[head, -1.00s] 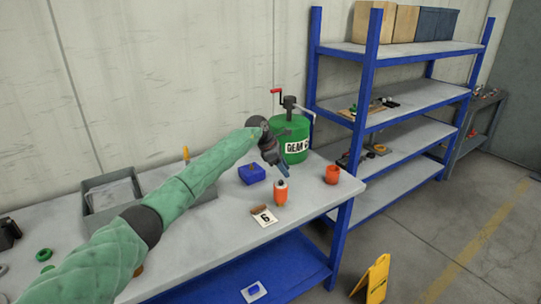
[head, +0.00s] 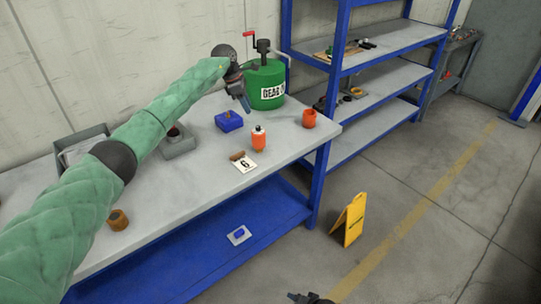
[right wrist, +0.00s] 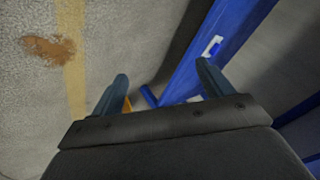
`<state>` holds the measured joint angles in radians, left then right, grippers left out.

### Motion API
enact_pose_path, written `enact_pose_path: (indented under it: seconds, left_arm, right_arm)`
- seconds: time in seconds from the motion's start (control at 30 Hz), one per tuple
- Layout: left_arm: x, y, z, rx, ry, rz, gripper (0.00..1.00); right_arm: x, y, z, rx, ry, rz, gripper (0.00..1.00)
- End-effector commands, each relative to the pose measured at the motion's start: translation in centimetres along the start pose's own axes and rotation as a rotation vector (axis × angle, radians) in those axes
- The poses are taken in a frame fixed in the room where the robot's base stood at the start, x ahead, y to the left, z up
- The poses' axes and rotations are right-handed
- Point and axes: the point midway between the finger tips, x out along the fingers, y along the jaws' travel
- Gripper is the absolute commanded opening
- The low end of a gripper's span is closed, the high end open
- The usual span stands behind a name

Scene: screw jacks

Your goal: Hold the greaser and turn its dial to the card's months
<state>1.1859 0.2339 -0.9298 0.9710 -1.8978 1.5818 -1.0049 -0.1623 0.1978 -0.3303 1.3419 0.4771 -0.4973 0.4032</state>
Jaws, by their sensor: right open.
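The greaser (head: 259,141), an orange cylinder with a pale and dark top, stands upright on the grey workbench (head: 205,190). The card (head: 244,165), white with a black 6, lies just in front-left of it, against a small brown piece (head: 237,156). My left gripper (head: 244,103) hangs above and behind the greaser, apart from it, fingers pointing down; its finger gap is not clear. My right gripper (right wrist: 160,92) is open and empty in the right wrist view, over the floor; part of it shows at the bottom of the head view (head: 308,298). The dial's marks are too small to read.
A green drum (head: 266,86) with a red crank stands behind my left gripper. A blue box (head: 229,122) and an orange cup (head: 309,118) flank the greaser. A yellow floor sign (head: 349,220) stands right of the bench. Blue shelving (head: 385,65) is at the back right.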

Motion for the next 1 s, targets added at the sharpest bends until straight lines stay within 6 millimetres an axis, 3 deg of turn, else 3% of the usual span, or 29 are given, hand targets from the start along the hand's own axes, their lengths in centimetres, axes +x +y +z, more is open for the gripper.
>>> enact_pose_path:
  seconds: [0.03, 0.1, 0.47, 0.77, 1.0]
  left_arm:
    - [0.0, 0.0, 0.0, 0.0, 0.0, 0.0, 0.36]
    - [0.0, 0.0, 0.0, 0.0, 0.0, 0.0, 0.36]
    - [0.0, 0.0, 0.0, 0.0, 0.0, 0.0, 0.36]
    - [0.0, 0.0, 0.0, 0.0, 0.0, 0.0, 0.36]
    - [0.0, 0.0, 0.0, 0.0, 0.0, 0.0, 0.36]
  right_arm:
    - [0.1, -1.5, -2.4, 0.04, 0.025, -0.035, 0.79]
    - [0.1, -3.2, -5.2, 0.109, 0.053, -0.084, 0.79]
    - [-1.7, -12.8, -19.5, 0.475, 0.14, -0.358, 0.79]
    - [-5.5, -20.4, -31.1, 0.8, 0.139, -0.601, 0.79]
    - [-10.0, -25.9, -40.1, 1.079, 0.084, -0.795, 0.79]
